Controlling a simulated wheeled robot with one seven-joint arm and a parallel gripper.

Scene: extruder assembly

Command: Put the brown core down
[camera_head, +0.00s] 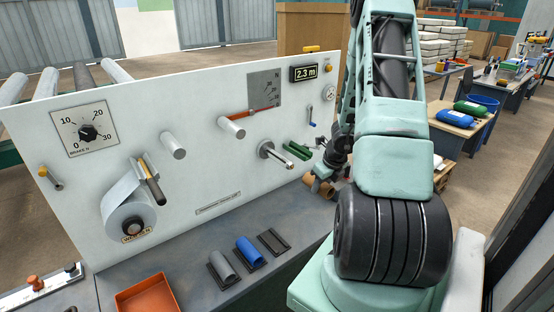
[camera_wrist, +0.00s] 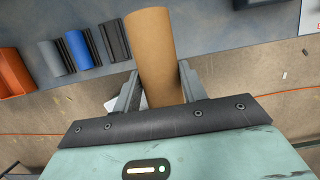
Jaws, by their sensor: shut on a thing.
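The brown core (camera_wrist: 152,50) is a plain cardboard-coloured tube. In the wrist view it stands out between the two fingers of my gripper (camera_wrist: 157,88), which is shut on it. In the head view the brown core (camera_head: 319,187) is at the right end of the machine panel, by the right edge of the grey bench, partly hidden by my gripper (camera_head: 322,176). Three dark cradles lie in a row on the bench: one with a grey core (camera_head: 222,266), one with a blue core (camera_head: 249,252), and an empty cradle (camera_head: 273,241) on the right.
An orange tray (camera_head: 147,296) sits at the front left of the bench. The upright white panel (camera_head: 215,180) carries a metal spindle (camera_head: 285,158), a green handle (camera_head: 298,150), rollers and a film roll (camera_head: 130,215). Bare bench (camera_head: 185,255) lies between panel and cradles.

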